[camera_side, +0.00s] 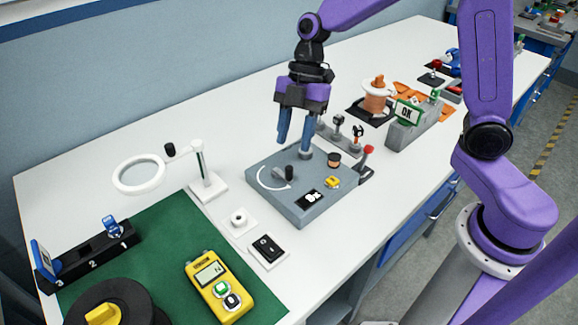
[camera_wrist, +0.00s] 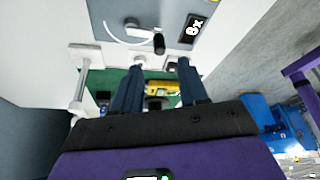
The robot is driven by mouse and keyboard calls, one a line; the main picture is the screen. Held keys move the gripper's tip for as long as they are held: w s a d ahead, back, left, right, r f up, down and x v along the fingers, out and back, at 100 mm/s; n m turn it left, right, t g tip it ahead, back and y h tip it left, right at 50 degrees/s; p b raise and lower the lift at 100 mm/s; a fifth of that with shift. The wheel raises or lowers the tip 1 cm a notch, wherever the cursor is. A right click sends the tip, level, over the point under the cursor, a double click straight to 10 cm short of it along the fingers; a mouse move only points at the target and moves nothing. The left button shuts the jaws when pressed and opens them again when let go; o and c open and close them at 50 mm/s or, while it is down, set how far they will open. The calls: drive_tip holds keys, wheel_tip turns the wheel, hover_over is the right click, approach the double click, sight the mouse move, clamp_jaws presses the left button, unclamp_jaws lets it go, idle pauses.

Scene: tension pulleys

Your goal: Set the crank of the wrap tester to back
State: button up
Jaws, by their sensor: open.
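The wrap tester (camera_side: 318,205) is a grey-blue box on the white bench, with a curved white mark and a black label with white symbols on top. Its crank (camera_side: 287,172) is a short grey arm with an upright black knob, beside the white mark. In the wrist view the crank (camera_wrist: 158,44) shows just beyond the fingertips, near the top middle. My gripper (camera_side: 294,147) points down with its blue fingers above the far part of the tester.
A copper-topped post (camera_side: 333,160), a yellow part (camera_side: 332,182) and a red-knobbed lever (camera_side: 368,151) are on or beside the tester. A white magnifier (camera_side: 205,185) stands left. A rocker switch (camera_side: 267,250) and yellow meter (camera_side: 218,285) lie nearer.

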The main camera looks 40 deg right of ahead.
sight(289, 167)
drive_tip(key=x, duration=0.7)
drive_tip(key=shift+f, duration=0.2)
clamp_jaws()
